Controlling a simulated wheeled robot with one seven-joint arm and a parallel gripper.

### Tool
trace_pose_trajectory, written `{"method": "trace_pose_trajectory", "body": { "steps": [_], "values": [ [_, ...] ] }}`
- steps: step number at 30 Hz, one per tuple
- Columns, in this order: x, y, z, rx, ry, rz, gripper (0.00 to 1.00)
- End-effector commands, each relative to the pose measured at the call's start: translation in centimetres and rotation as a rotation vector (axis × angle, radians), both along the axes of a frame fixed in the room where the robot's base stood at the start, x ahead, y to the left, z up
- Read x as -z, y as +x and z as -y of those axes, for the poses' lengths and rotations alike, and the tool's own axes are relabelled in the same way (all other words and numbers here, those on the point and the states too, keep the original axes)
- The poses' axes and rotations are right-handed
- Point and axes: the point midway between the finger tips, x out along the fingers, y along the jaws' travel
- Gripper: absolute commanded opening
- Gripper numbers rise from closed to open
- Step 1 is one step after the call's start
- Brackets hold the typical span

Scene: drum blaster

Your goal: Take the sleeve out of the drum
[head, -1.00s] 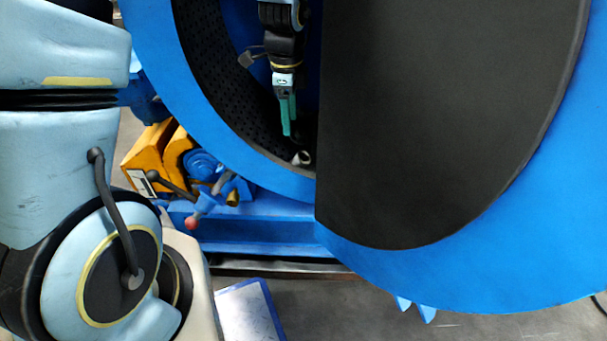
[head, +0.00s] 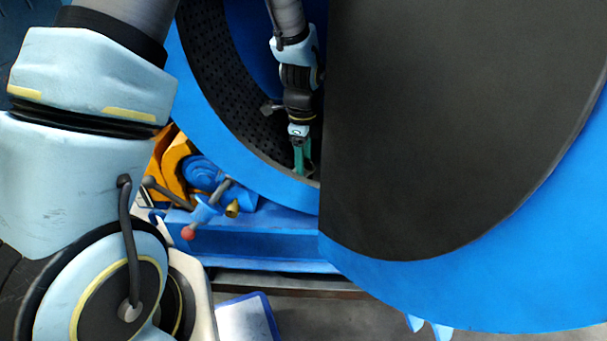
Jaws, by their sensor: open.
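The blue drum (head: 250,164) fills the middle and right, with its black perforated lining (head: 225,85) showing through the opening. My gripper (head: 304,173) reaches down inside the drum, close to the lower lip of the opening. Its green fingers are open and point downward. The sleeve (head: 311,171), a small pale grey piece, is at the drum's bottom by the fingertips. It is mostly hidden by the fingers, and I cannot tell whether they stand around it or touch it.
A large black door panel (head: 420,120) covers the drum's right half, close beside my gripper. Blue and yellow machinery with a red-tipped lever (head: 189,232) stands left of the drum. A blue-edged board with white paper (head: 243,320) shows at the bottom. Grey floor is visible below.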

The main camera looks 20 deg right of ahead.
Motion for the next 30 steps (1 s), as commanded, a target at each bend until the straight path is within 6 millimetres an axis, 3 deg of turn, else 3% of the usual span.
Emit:
{"method": "trace_pose_trajectory", "body": {
  "steps": [3, 9, 25, 30],
  "values": [
    [1.38, 0.05, -0.02, -0.002, 0.001, 0.000, 0.59],
    [1.32, 0.09, 0.00, -0.002, 0.000, 0.000, 0.59],
    [1.29, 0.05, 0.00, -0.001, 0.000, 0.000, 0.01],
    [1.29, 0.06, 0.01, -0.001, 0.000, 0.000, 0.00]
  ]
}}
